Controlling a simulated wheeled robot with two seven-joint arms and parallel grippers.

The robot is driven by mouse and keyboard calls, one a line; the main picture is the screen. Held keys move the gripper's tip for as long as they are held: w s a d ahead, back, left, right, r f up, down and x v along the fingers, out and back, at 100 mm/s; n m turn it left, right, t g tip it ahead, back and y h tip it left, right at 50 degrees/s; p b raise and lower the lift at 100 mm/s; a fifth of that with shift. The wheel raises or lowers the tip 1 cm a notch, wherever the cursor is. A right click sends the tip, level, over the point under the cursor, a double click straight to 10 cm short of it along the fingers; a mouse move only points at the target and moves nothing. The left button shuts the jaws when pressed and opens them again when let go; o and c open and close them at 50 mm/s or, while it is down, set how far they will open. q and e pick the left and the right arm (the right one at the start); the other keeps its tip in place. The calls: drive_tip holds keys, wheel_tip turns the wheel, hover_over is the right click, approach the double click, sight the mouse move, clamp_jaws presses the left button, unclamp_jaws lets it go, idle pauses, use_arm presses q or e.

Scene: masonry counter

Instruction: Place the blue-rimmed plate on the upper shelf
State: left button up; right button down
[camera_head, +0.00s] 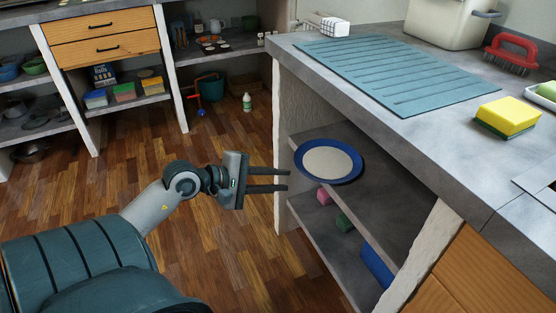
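The blue-rimmed plate (328,161), with a pale cream centre, lies face up on the upper shelf (378,200) under the counter, near the shelf's left end and front edge. My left gripper (288,180) points right, just left of and slightly below the plate in the picture. Its two dark fingers are apart with nothing between them, and no contact with the plate shows. My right gripper is out of view.
The lower shelf (325,232) holds a pink block (323,197), a green block (344,222) and a blue item (376,267). A white post (425,252) bounds the shelves on the right. Wooden floor (235,262) lies open around my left arm.

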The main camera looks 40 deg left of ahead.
use_arm(q)
drive_tip(key=shift+d, duration=0.1)
drive_tip(key=s+d+n+g+h, duration=0.1)
drive_tip(key=s+d+n+h, duration=0.4)
drive_tip(key=d, duration=0.5)
drive_tip(key=s+d+n+h, duration=0.4)
drive_tip(key=d+n, duration=0.1)
drive_tip(key=d, duration=0.6)
drive_tip(key=s+d+r+m+t+y, duration=0.3)
drive_tip(key=d+r+m+t, duration=0.1)
drive_tip(key=m, duration=1.1)
drive_tip(key=s+d+r+m+t+y, duration=0.2)
drive_tip(key=d+m+t, duration=0.4)
drive_tip(key=m, duration=1)
wheel_tip(320, 180, up, 2)
drive_tip(key=shift+s+d+r+t+y, duration=0.25)
drive_tip(key=shift+s+d+t+y, duration=0.25)
drive_tip(key=shift+t, duration=0.5)
drive_tip(key=shift+a, duration=0.15)
